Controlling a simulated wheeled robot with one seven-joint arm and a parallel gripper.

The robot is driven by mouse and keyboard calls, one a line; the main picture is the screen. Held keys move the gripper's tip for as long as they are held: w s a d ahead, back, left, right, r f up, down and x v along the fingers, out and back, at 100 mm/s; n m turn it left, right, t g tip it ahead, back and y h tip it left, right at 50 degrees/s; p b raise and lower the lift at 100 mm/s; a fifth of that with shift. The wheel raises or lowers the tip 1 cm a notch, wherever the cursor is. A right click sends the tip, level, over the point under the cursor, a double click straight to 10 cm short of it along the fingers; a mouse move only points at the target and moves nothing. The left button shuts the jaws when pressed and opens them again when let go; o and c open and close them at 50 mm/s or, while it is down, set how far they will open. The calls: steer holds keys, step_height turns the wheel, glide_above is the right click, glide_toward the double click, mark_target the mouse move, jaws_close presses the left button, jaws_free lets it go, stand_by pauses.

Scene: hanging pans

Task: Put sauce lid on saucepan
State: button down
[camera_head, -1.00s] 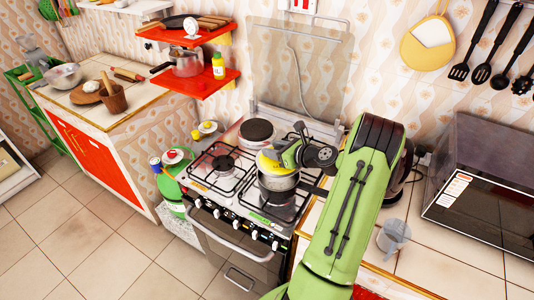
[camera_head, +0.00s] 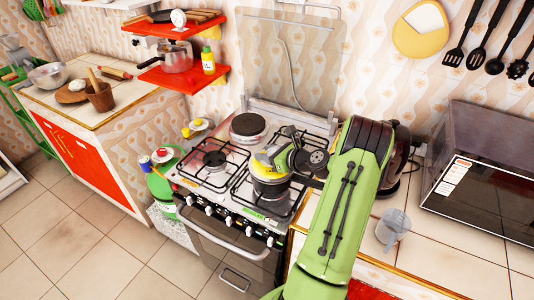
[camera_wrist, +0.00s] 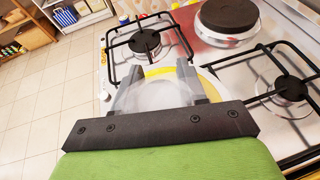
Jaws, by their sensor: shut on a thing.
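The saucepan (camera_head: 270,190) stands on the front right burner of the stove. The yellow-rimmed lid (camera_head: 258,170) is at the top of the saucepan, and the lid also shows in the wrist view (camera_wrist: 158,72). My gripper (camera_head: 266,158) is shut on the lid from above, with its fingers pointing down. In the wrist view the fingers (camera_wrist: 158,88) stand on either side of a pale, translucent part of the lid. I cannot tell whether the lid sits fully on the saucepan rim. The gripper and arm hide part of both.
The stove (camera_head: 205,183) has bare black grates on its left side and a dark hotplate (camera_head: 248,125) at the back. A counter with a clear jug (camera_head: 392,228) and a microwave (camera_head: 480,195) lies to the right. Another pot (camera_head: 178,58) sits on the red shelf.

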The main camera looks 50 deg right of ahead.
steer(key=shift+f, duration=0.35)
stand_by(0.6)
steer(key=c, duration=0.5)
jaws_free()
steer(key=shift+c, duration=0.2)
steer(key=shift+s, duration=0.1)
steer(key=p+v, duration=0.1)
steer(key=v, duration=1.4)
steer(key=shift+s, duration=0.25)
steer(key=shift+r, duration=0.1)
